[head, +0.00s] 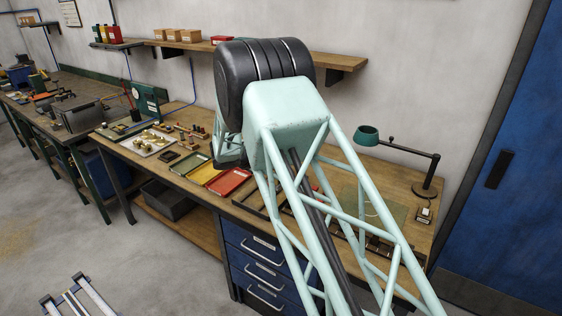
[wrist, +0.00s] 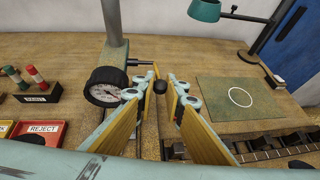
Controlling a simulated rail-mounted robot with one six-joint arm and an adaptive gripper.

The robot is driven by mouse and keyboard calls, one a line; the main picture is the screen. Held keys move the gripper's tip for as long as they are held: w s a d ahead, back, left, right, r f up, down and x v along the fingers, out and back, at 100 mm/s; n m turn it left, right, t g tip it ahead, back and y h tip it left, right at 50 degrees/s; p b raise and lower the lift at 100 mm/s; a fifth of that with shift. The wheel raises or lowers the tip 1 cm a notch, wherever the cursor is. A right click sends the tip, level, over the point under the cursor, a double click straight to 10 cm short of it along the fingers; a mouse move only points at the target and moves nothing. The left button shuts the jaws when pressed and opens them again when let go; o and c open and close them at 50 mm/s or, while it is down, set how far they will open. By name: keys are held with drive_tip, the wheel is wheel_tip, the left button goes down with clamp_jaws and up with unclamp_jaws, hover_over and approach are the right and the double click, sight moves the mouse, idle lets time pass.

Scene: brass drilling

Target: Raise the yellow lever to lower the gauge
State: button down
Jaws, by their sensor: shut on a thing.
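The gauge (wrist: 105,87), a round dial with a white face and black rim, sits at the left of my gripper in the wrist view, in front of a grey-green upright post (wrist: 116,35). The yellow lever (wrist: 156,70) shows as a small strip between the fingertips, with a dark round knob (wrist: 161,87) at its near end. My gripper (wrist: 155,92) has its yellow-padded fingers on either side of the knob and is shut on it. In the head view my arm hides the gripper, the lever and the gauge.
A red REJECT tray (wrist: 38,133) and a rack with red and green pieces (wrist: 36,98) lie at the left. A green mat (wrist: 240,104) with a white ring lies at the right, below a green lamp (wrist: 204,10). A dark rail (wrist: 280,150) runs at the front right.

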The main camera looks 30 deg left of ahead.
drive_tip(key=shift+w+r, duration=0.2)
drive_tip(key=shift+r, duration=0.3)
drive_tip(key=c, duration=2.7)
unclamp_jaws()
drive_tip(key=shift+f, duration=0.1)
drive_tip(key=shift+s, duration=0.15)
drive_tip(key=shift+v, duration=5.9)
